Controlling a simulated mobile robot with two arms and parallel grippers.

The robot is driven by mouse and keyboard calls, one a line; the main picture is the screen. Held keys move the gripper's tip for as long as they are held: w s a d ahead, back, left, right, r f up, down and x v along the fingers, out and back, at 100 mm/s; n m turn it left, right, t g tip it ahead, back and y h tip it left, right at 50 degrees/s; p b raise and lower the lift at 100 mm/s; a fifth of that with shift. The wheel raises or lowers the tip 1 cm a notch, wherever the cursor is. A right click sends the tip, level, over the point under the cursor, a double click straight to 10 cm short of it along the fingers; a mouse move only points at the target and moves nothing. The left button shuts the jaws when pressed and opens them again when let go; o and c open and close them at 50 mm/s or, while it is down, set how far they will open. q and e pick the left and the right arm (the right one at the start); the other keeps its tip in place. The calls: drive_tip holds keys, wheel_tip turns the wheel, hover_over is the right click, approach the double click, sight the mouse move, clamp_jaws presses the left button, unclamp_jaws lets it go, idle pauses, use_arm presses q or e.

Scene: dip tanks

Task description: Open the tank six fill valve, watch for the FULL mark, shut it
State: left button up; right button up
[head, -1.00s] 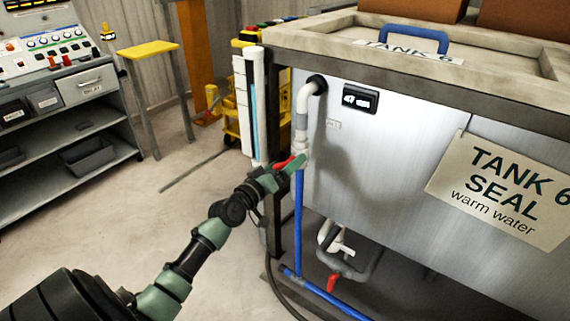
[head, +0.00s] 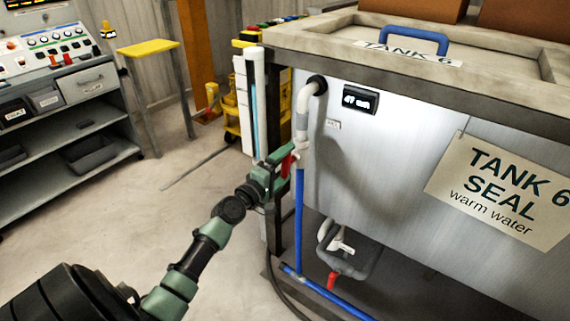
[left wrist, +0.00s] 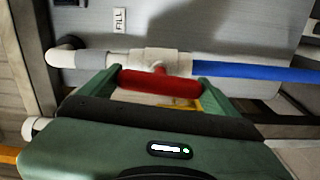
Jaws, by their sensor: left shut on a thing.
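Tank six (head: 395,140) is a grey metal tank with a "TANK 6 SEAL warm water" sign. Its fill pipe (head: 302,110) runs down the front left, white above and blue below. The red fill valve handle (head: 287,166) lies along the pipe; in the left wrist view the handle (left wrist: 160,84) is parallel to it, beside a "FILL" label (left wrist: 119,20). My left gripper (head: 283,160) is shut on the handle, one finger at each end. An upright gauge (head: 254,115) with a pale blue strip stands at the tank corner; no FULL mark is readable. My right gripper is out of view.
A small display (head: 360,100) on the tank has digits too small to read surely. A second red handle (head: 332,281) sits on low pipework. A control bench (head: 60,95) and yellow-topped stool (head: 147,49) stand left. The floor between is mostly clear.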

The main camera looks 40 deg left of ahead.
sight(283, 168)
use_arm(q)
drive_tip(key=shift+f+n, duration=0.1)
drive_tip(key=shift+n, duration=0.5)
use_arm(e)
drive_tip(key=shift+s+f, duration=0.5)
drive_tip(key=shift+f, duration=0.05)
use_arm(q)
drive_tip(key=o, duration=1.1)
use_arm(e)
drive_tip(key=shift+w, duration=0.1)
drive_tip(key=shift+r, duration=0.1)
use_arm(q)
drive_tip(key=s, duration=0.7)
drive_tip(key=shift+s, duration=0.45)
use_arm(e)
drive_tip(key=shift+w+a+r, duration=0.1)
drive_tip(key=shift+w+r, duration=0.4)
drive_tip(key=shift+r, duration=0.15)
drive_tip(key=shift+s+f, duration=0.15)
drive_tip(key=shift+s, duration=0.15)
